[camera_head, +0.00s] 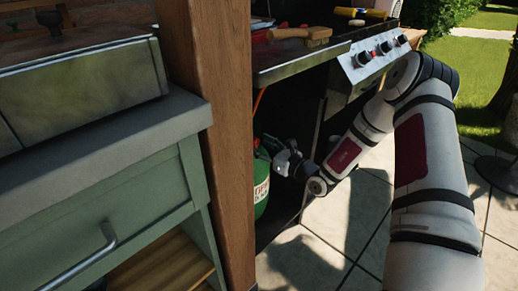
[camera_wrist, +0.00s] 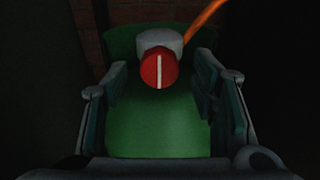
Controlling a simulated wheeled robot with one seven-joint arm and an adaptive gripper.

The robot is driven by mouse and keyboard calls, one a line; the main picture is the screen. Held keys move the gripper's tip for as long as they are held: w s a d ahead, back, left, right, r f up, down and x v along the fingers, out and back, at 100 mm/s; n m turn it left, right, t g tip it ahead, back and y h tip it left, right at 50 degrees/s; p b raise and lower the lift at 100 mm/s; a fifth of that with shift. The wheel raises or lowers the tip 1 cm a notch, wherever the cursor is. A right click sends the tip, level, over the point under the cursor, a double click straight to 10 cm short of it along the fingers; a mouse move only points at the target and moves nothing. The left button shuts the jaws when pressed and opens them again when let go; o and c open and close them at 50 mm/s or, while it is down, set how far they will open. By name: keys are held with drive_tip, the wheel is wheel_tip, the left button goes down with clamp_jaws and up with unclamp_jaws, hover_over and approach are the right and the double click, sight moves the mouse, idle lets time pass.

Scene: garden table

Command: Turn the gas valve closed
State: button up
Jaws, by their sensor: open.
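The gas valve is a red round knob (camera_wrist: 159,68) with a white line across its face, standing vertical in the wrist view. It sits on a pale grey fitting (camera_wrist: 176,42) on top of a green gas cylinder (camera_wrist: 157,130). In the head view the green cylinder (camera_head: 261,187) is partly hidden behind the wooden post, and the knob cannot be made out. My gripper (camera_wrist: 163,88) is open, with one finger at each side of the knob and gaps between. It also shows in the head view (camera_head: 276,150), beside the cylinder's top.
An orange hose (camera_wrist: 203,20) runs from the fitting up to the right. A wooden post (camera_head: 218,120) stands left of the cylinder. Green cabinet (camera_head: 110,215) at left; paved floor (camera_head: 335,225) is open at lower right.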

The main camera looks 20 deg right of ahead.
drive_tip(key=shift+w+a, duration=0.3)
drive_tip(key=shift+w, duration=0.2)
drive_tip(key=c, duration=1.2)
drive_tip(key=shift+o, duration=0.2)
